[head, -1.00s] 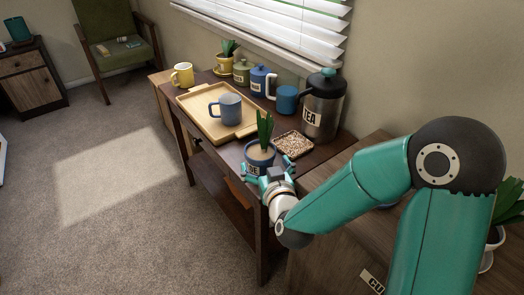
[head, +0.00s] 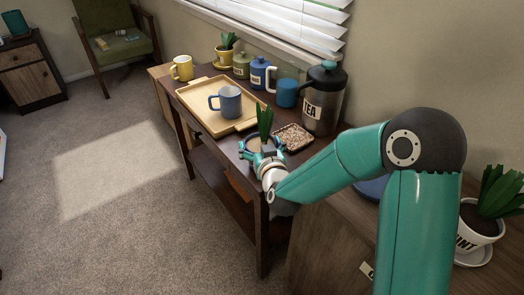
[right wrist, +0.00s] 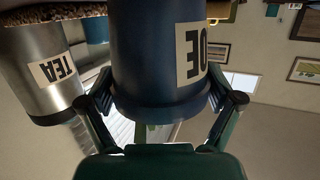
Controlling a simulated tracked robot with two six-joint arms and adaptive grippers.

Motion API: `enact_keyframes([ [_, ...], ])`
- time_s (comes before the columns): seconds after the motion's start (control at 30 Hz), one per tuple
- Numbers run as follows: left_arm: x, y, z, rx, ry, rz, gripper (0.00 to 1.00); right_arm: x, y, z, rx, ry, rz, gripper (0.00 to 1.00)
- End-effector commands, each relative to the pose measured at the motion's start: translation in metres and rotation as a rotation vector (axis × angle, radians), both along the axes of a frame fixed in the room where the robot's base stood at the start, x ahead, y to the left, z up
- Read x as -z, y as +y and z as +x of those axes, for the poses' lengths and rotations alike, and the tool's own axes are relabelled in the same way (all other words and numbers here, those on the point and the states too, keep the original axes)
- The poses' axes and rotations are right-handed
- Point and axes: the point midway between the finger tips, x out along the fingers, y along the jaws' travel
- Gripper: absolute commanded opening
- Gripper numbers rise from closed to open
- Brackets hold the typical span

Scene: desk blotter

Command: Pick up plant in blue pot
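The plant in the blue pot (head: 265,119) stands upright at the near end of the dark wooden table. Its green leaves show in the head view, but my gripper covers most of the pot. In the right wrist view the blue pot (right wrist: 150,55) appears upside down, with a pale label partly reading "OE". My right gripper (head: 262,148) has its fingers spread on either side of the pot, which also shows in the wrist view (right wrist: 162,98). Whether the pads touch the pot is unclear. My left gripper is not in view.
A seed-filled square dish (head: 294,137) and the TEA press (head: 324,98) stand close to the pot's right. A wooden tray (head: 200,112) holds a blue mug (head: 229,102). A blue cup (head: 287,94) stands behind. A white potted plant (head: 480,225) is at the right.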

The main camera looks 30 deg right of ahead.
Motion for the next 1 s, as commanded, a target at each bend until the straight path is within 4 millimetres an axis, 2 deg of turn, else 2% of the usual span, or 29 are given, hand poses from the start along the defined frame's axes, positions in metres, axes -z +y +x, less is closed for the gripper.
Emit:
enact_keyframes([
  [0.03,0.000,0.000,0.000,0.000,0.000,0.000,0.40,0.000,0.000,0.000,-0.001,0.000,0.000,0.72],
  [0.27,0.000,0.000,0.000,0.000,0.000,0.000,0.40,0.000,0.000,0.000,-0.001,0.000,-0.001,0.35],
  [0.57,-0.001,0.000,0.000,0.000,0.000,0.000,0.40,-0.003,0.000,0.000,0.000,-0.004,-0.001,0.35],
  [0.73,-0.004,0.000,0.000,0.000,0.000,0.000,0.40,-0.013,0.000,0.000,0.001,-0.005,-0.001,0.35],
  [0.87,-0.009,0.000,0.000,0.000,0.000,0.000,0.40,-0.030,0.000,0.000,0.001,-0.007,-0.001,0.35],
  [1.0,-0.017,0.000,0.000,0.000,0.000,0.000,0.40,-0.060,0.000,0.000,0.001,-0.010,-0.001,0.35],
])
